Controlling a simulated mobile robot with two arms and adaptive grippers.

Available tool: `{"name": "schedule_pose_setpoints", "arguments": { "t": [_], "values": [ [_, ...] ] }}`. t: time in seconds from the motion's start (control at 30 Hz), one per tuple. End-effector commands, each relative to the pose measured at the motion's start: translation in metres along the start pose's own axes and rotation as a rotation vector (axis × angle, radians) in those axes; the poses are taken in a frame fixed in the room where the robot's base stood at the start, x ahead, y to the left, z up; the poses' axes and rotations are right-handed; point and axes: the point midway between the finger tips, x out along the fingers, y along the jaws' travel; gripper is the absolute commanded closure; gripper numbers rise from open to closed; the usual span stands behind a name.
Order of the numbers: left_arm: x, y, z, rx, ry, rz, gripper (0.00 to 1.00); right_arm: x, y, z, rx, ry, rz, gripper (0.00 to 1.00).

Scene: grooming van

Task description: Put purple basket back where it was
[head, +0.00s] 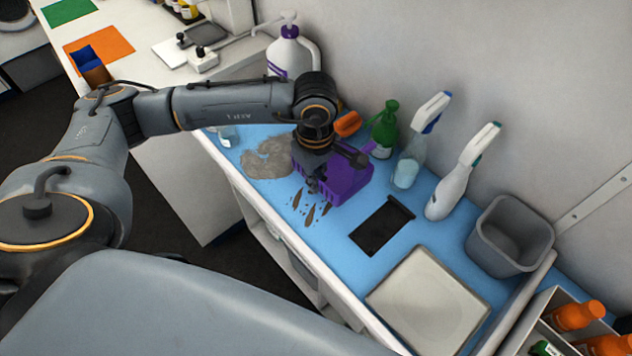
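The purple basket (348,180) is on or just above the blue mat (301,236) on the counter, in the middle of the head view. My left gripper (318,182) reaches down at the basket's near left side and covers part of it. Its fingers are small and dark, so I cannot tell whether they are closed on the basket or only beside it. Whether the basket touches the mat is also unclear. My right gripper does not show.
Grey fluff (266,160) and brown debris (310,214) lie beside the basket. A green spray bottle (384,130), a clear one (408,170) and a white one (447,190) stand behind it. A black tray (382,226), a grey bin (508,237) and a pale square board (428,301) are to the right.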

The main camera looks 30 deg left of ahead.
Motion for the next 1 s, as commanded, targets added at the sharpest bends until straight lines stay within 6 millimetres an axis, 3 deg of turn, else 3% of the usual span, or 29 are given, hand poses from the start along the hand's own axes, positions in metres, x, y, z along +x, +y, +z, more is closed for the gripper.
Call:
{"name": "schedule_pose_setpoints", "arguments": {
  "t": [0.27,0.47,0.87,0.9,1.0],
  "values": [
    [0.018,0.009,-0.012,-0.001,-0.001,-0.001,1.0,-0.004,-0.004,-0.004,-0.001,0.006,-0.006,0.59],
    [0.045,0.008,-0.011,0.0,-0.001,-0.001,1.0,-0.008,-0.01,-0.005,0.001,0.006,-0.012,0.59],
    [0.052,0.009,-0.011,0.0,-0.001,0.002,1.0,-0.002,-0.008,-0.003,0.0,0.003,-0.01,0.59],
    [0.05,0.008,-0.011,0.0,-0.001,0.001,0.9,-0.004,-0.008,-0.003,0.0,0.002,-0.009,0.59],
    [0.05,0.008,-0.011,0.0,-0.001,0.001,0.72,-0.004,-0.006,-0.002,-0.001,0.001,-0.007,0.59]
  ]
}}
